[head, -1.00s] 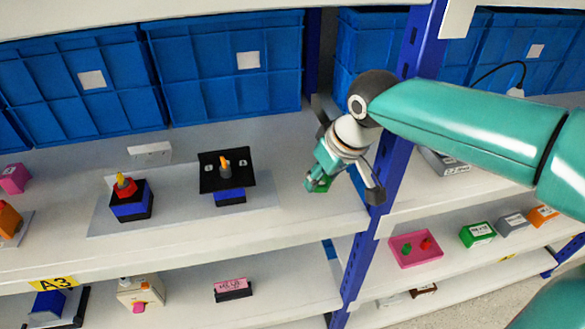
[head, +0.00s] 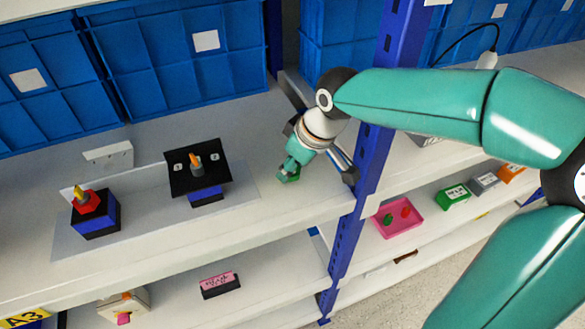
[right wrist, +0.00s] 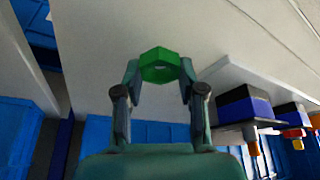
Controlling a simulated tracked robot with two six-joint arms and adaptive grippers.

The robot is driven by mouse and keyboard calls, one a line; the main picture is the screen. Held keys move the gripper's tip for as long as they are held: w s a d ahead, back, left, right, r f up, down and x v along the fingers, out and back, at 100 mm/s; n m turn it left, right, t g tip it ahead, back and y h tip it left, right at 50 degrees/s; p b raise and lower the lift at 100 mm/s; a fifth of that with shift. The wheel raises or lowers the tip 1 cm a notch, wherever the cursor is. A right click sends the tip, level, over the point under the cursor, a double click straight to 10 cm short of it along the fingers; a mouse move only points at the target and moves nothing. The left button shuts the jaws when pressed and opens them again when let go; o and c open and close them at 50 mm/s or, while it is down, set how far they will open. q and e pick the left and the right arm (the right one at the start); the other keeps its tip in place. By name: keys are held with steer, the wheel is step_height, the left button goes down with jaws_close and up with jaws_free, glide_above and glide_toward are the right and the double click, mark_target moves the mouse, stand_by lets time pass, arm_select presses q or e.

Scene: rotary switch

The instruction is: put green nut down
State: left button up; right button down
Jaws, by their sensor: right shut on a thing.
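In the head view the green nut (head: 290,176) shows just below the fingers of my right gripper (head: 290,168), low over or at the upper white shelf (head: 300,205), right of the black-topped switch. I cannot tell whether the nut touches the shelf. My left gripper is not in view.
The black-topped rotary switch (head: 185,182) and a blue switch with a red knob (head: 95,218) stand on the shelf to the left. A blue post (head: 370,160) rises close right of my gripper. A pink tray (head: 399,216) sits on the lower right shelf.

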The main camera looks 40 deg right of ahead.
steer(key=shift+f, duration=0.65)
steer(key=c, duration=0.7)
jaws_free()
steer(key=shift+f, duration=0.1)
steer(key=v, duration=0.7)
steer(key=shift+r, duration=0.35)
steer(key=shift+s, duration=0.15)
